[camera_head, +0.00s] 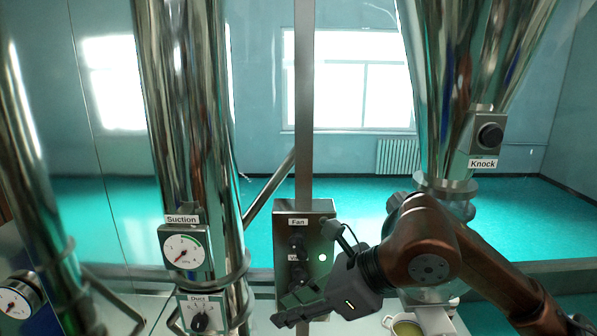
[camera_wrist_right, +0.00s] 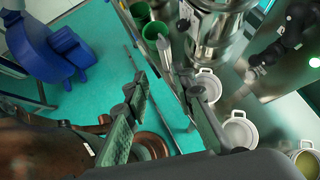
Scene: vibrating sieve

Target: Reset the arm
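My right gripper (camera_head: 284,308) reaches in from the right on a brown arm (camera_head: 430,252). It points left, low in front of the Fan control box (camera_head: 305,222) and partly covers the box's lower part. In the right wrist view its two fingers (camera_wrist_right: 164,84) stand apart with nothing between them, so it is open and empty. Whether it touches the box cannot be told. My left arm and gripper are not in view.
A Knock button (camera_head: 489,136) is on the right hopper. White pots (camera_wrist_right: 238,132) and green cups (camera_wrist_right: 155,31) stand on the bench. A blue object (camera_wrist_right: 45,50) lies beyond the bench.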

